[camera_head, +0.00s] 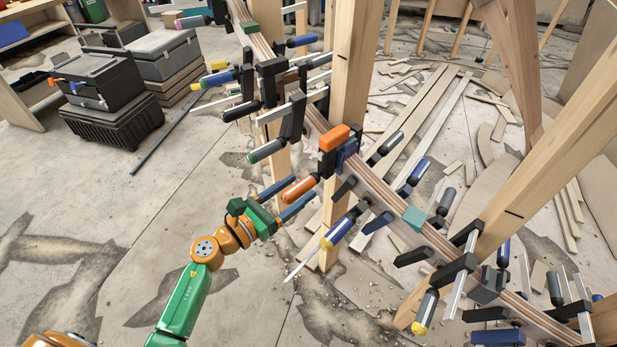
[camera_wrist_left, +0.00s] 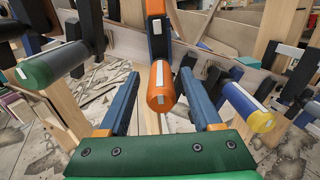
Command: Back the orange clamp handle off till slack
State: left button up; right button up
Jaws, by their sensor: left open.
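The orange clamp handle (camera_head: 299,189) hangs from a clamp with an orange head (camera_head: 334,138) on the curved stringer (camera_head: 383,190). In the left wrist view the handle (camera_wrist_left: 161,88) shows end-on, a cylinder with a pale stripe. My left gripper (camera_head: 289,197) is open, with its two blue fingers pointing toward the handle. In the wrist view the handle's end lies between the left gripper's fingers (camera_wrist_left: 165,100), near their tips, with a gap on each side. I cannot tell whether the fingertips have reached past its end. My right gripper is not in view.
A green-ended clamp handle (camera_wrist_left: 50,65) is close on the left, and a blue-and-yellow one (camera_wrist_left: 248,107) on the right. Several other clamps line the stringer. A wooden post (camera_head: 354,60) stands behind. Open floor (camera_head: 130,225) lies to the left.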

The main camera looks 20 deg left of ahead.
aim_at(321, 172)
pick_arm(q)
jog(key=x, duration=0.4)
jog(key=shift+s, duration=0.15)
jog(key=shift+c, duration=0.7)
grip_shut()
